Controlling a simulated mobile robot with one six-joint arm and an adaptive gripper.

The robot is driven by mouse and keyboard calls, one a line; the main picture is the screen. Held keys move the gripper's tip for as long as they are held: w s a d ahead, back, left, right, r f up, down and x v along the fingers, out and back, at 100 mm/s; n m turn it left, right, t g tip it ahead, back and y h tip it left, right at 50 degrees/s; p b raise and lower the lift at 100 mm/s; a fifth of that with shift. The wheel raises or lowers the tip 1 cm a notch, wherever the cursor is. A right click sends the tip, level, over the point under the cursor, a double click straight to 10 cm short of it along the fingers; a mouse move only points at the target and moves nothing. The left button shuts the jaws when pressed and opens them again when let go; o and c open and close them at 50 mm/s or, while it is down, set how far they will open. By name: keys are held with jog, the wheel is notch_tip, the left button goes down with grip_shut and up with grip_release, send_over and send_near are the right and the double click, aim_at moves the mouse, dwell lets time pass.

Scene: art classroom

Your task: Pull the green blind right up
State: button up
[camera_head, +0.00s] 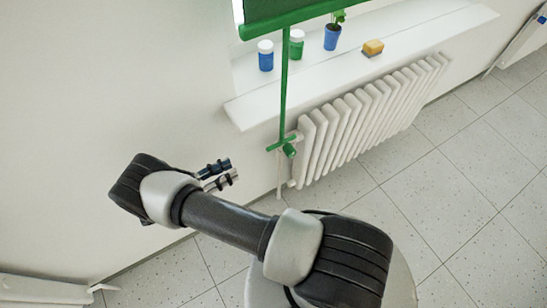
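The green blind (280,12) shows at the top edge, with its bottom bar above the window sill. Its upper part is out of view. A green pull rod (284,90) hangs from the bar in front of the sill. My gripper (234,171) is left of the handle and a little lower in the picture. Its two dark fingers are apart with nothing between them. It does not appear to touch the handle.
A white radiator (375,120) stands below. The tiled floor (450,200) at right is clear.

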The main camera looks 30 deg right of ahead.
aim_at(279, 143)
jog(key=d, duration=1.1)
jog(key=w+d, duration=0.1)
jog(key=d, duration=0.5)
jog(key=shift+d, duration=0.1)
jog(key=shift+c, duration=0.3)
grip_shut()
